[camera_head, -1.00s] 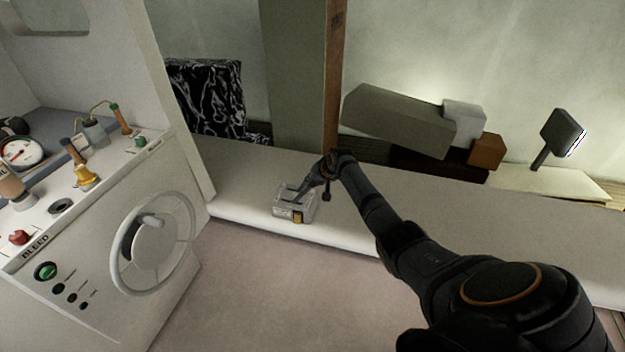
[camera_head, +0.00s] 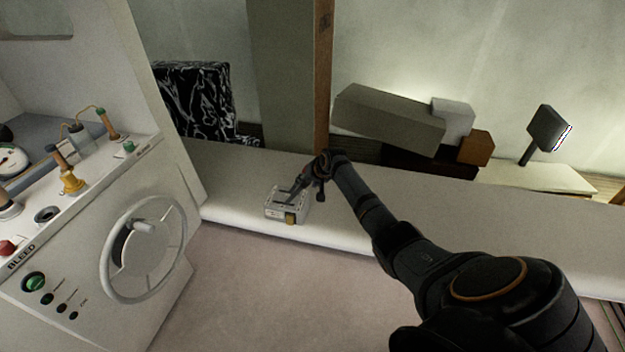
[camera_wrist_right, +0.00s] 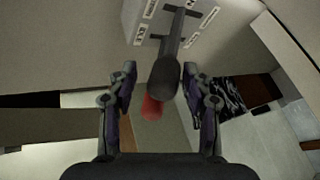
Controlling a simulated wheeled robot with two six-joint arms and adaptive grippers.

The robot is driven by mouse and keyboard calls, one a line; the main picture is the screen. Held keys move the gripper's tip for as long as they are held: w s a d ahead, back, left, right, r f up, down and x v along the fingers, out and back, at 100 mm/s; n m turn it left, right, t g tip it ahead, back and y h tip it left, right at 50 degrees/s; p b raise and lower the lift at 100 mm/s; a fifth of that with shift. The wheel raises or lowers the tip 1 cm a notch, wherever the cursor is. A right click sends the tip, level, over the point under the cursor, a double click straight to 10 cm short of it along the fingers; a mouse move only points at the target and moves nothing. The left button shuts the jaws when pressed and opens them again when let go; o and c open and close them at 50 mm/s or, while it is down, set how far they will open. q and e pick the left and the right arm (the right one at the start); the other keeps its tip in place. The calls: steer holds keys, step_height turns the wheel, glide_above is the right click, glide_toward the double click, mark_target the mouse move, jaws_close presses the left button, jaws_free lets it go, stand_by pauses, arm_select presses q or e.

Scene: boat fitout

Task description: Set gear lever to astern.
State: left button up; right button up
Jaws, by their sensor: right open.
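The dark lever (camera_wrist_right: 172,62) rises from a slot and ends in a black knob between my fingers. A red part shows just behind the knob. My right gripper (camera_wrist_right: 160,85) is open, its fingers on either side of the knob, with gaps visible. In the head view the right gripper (camera_head: 312,180) is at the box. The left gripper is out of view.
A white console with a handwheel (camera_head: 143,250) and several knobs stands at the left. The white bench (camera_head: 420,200) runs right, mostly clear. Behind it are a wooden post (camera_head: 322,80), stacked grey and brown blocks (camera_head: 388,115) and a dark screen on a stand (camera_head: 548,128).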

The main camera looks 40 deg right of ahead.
steer(key=v, duration=1.1)
steer(key=shift+d, duration=0.15)
steer(key=shift+s, duration=0.15)
steer(key=s+f+g+b, duration=0.1)
steer(key=s+f, duration=0.4)
steer(key=f, duration=0.6)
steer(key=s+f+n+g+h, duration=0.1)
steer(key=s+f, duration=0.3)
steer(key=f, duration=0.6)
steer(key=s+f+g+b, duration=0.1)
steer(key=s+f, duration=0.4)
steer(key=f, duration=0.6)
steer(key=s+a+f+n+g, duration=0.1)
steer(key=s+a+f, duration=0.2)
steer(key=s+f, duration=0.45)
steer(key=s+a+f+n, duration=0.1)
steer(key=s+a+f, duration=0.2)
steer(key=s+f, duration=0.45)
steer(key=s+a+f+n+g, duration=0.1)
steer(key=s+a+f, duration=0.2)
steer(key=s, duration=0.7)
steer(key=s+a+f+n+b, duration=0.1)
steer(key=s+a+f+n, duration=0.1)
steer(key=s+a, duration=0.4)
steer(key=s+f, duration=0.1)
steer(key=s, duration=0.4)
steer(key=shift+s+f+n+g, duration=0.2)
steer(key=shift+n+g, duration=0.1)
steer(key=shift+g, duration=0.1)
